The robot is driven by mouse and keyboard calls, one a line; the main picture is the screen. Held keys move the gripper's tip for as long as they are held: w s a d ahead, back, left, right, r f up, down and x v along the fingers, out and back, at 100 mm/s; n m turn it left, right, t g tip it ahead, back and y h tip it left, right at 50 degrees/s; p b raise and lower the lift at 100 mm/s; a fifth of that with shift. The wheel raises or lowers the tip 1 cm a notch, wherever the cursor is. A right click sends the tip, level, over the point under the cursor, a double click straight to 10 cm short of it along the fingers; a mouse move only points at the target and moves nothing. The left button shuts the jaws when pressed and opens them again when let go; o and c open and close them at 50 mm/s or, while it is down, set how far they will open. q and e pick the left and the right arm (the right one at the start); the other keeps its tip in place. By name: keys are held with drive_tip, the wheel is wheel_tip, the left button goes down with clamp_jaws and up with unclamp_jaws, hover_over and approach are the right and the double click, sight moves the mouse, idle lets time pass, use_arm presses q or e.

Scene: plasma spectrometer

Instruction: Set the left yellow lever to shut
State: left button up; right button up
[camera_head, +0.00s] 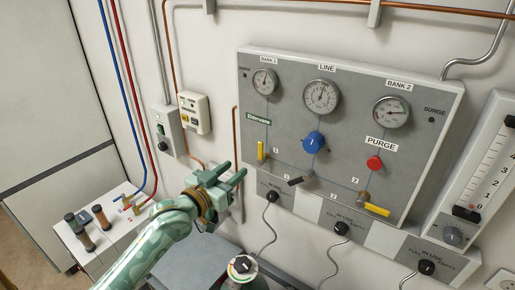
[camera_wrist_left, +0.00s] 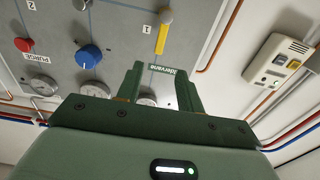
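The left yellow lever (camera_head: 261,151) is on the lower left of the grey gas panel (camera_head: 275,122), beside the mark 1. Its handle stands upright, along the vertical pipe line. In the left wrist view the yellow lever (camera_wrist_left: 162,38) shows at the top middle, beyond the fingertips. My left gripper (camera_head: 236,170) is to the left of the lever and a little below it, apart from it. Its two green fingers are spread with nothing between them, also in the left wrist view (camera_wrist_left: 161,68). My right gripper is out of view.
A second yellow lever (camera_head: 377,210) lies nearly level at the panel's lower right. A dark-handled lever (camera_head: 299,180), a blue knob (camera_head: 313,142) and a red knob (camera_head: 374,163) are also on the panel. A gas cylinder top (camera_head: 242,265) stands below. A wall box (camera_head: 194,113) is at the left.

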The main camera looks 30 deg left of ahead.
sight(259, 149)
use_arm(q)
drive_tip(key=w, duration=0.4)
drive_tip(key=w+d, duration=0.1)
drive_tip(key=w, duration=0.6)
drive_tip(key=shift+w+d+p, duration=0.3)
drive_tip(key=shift+w+p, duration=0.1)
drive_tip(key=shift+c, duration=0.4)
clamp_jaws()
